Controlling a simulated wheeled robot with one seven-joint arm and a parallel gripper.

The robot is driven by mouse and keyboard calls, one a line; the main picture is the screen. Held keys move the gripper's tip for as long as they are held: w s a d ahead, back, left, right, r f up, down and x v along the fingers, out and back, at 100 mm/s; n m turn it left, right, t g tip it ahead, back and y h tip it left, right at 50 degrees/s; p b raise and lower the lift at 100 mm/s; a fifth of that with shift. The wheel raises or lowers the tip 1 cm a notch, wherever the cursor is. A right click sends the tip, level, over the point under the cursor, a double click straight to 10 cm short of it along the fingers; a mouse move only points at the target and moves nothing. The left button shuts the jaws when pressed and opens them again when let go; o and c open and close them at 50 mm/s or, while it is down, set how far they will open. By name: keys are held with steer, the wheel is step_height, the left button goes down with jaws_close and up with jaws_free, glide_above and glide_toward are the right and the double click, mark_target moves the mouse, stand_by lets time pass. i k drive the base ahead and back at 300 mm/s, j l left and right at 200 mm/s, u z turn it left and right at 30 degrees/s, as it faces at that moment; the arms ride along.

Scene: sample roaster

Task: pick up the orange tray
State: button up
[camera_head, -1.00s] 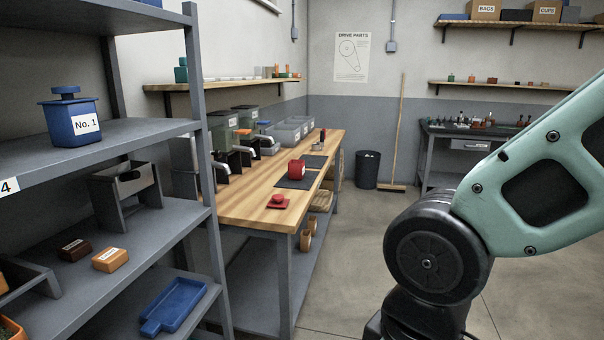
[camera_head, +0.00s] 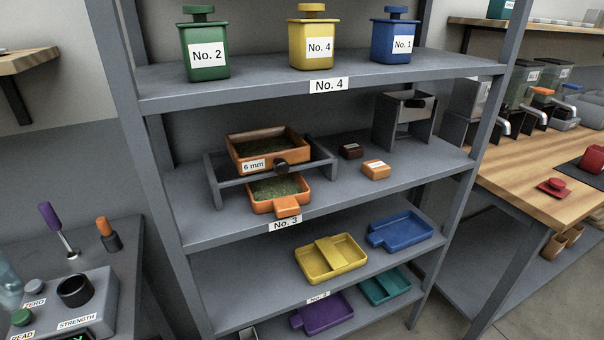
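The orange tray (camera_head: 263,204) sits on the middle shelf, labelled No. 3, near its front edge. It holds greenish grains, and its short handle points toward the front. It lies under an orange sieve box (camera_head: 240,160) marked "6 mm", which rests on a grey stand and also holds greenish material. The back part of the tray is hidden beneath the sieve box and stand. My gripper is not in view.
The grey stand (camera_head: 327,182) frames the tray. A brown block (camera_head: 350,152) and orange block (camera_head: 375,172) lie to the right. Yellow (camera_head: 318,268), blue (camera_head: 408,228), teal (camera_head: 393,290) and purple (camera_head: 322,316) trays are lower. Grey uprights bound the shelf.

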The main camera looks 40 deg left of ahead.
mark_target(283, 195)
steer(key=u, duration=1.65)
steer(key=i+l+z, duration=0.25)
steer(key=i, duration=0.25)
steer(key=i+l+z, duration=0.25)
steer(key=i, duration=0.3)
steer(key=l, duration=0.1)
